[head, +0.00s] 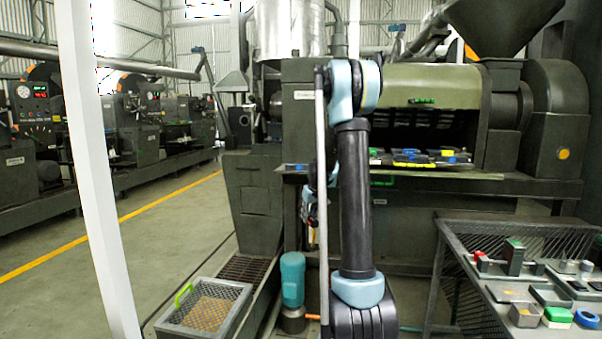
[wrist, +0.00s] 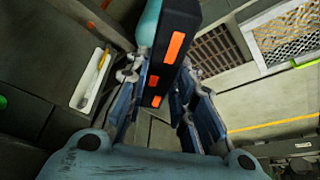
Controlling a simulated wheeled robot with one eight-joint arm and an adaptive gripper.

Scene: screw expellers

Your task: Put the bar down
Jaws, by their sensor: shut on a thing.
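The bar, a black block-like piece with orange patches (wrist: 168,58), is between the two fingers of my gripper (wrist: 160,88) in the wrist view. The gripper is shut on it. The bar points away from the wrist, and its far end runs up to the top of that picture. In the head view my gripper (head: 311,207) is mostly hidden behind my arm, in front of the dark green machine (head: 263,200). The bar cannot be made out clearly there.
A teal cylinder (head: 292,278) stands on the floor below, beside a grating (head: 244,269) and a mesh-topped crate (head: 172,325). A mesh table (head: 470,258) with several small parts stands at the right. A machine ledge (head: 470,172) holds coloured pieces. Floor at left is clear.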

